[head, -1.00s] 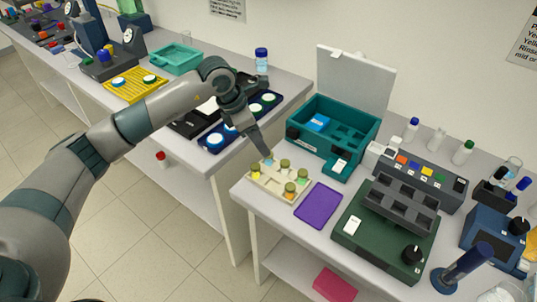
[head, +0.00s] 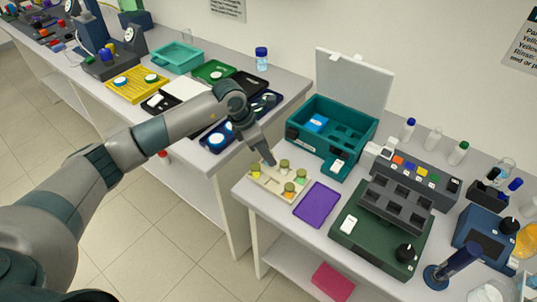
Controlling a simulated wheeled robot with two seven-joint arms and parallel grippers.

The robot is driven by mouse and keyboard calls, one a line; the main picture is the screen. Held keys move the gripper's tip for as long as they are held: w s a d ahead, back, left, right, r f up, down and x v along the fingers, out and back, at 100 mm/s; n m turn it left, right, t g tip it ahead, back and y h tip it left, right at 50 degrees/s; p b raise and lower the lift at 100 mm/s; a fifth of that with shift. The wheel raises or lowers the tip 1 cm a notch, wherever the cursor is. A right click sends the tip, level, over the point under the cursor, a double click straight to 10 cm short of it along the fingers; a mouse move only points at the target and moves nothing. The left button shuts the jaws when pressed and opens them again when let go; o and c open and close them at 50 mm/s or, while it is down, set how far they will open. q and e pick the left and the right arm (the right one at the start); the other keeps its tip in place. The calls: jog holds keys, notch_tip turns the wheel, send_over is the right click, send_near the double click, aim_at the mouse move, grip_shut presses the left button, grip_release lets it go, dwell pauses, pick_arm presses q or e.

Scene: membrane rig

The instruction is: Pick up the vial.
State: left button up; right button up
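Several small vials with olive caps stand in a cream rack (head: 264,187) near the left front corner of the right bench. One capped vial (head: 284,164) is at the back of the rack, and another (head: 289,188) is nearer the front. My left gripper (head: 271,160) points down at the rack's back left part, close to the vials. Its fingertips are small and partly hidden, so I cannot tell whether they are open or touching a vial. My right gripper is out of view.
A purple mat (head: 317,204) lies right of the rack. A teal box (head: 331,133) with a raised lid stands behind it. A dark green device (head: 381,237) is further right. A gap separates this bench from the left one.

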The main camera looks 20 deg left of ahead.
pick_arm(q)
jog(key=shift+d+f, duration=0.1)
jog(key=shift+f, duration=0.2)
jog(key=shift+c, duration=0.7)
jog(key=c, duration=0.9)
jog(key=shift+o, duration=0.2)
jog(key=shift+w+r, duration=0.1)
jog(key=shift+r, duration=0.05)
